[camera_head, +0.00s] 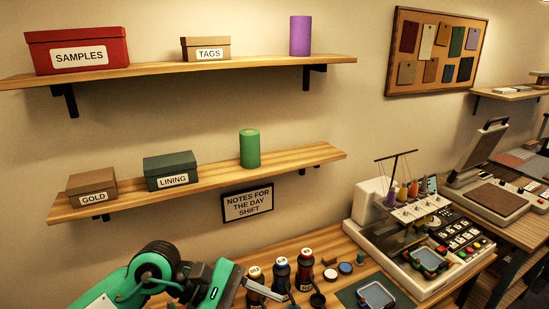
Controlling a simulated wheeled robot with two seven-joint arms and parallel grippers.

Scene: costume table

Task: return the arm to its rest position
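My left arm, green and black, comes in at the bottom left of the head view. It reaches over the wooden worktable (330,241), below the lower shelf. My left gripper (268,290) is at the bottom edge, close to the dark bottles; a thin grey finger shows, but the gripper is partly cut off and I cannot tell whether it is open or shut. I see nothing clearly held in it. My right arm and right gripper are not in view.
Dark bottles (281,271) stand close right of my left gripper, with small round pots (345,268) beyond. An embroidery machine (405,235) stands farther right. Above, the lower shelf (215,183) holds a brown box (92,184), a green box (171,170) and a green spool (250,148).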

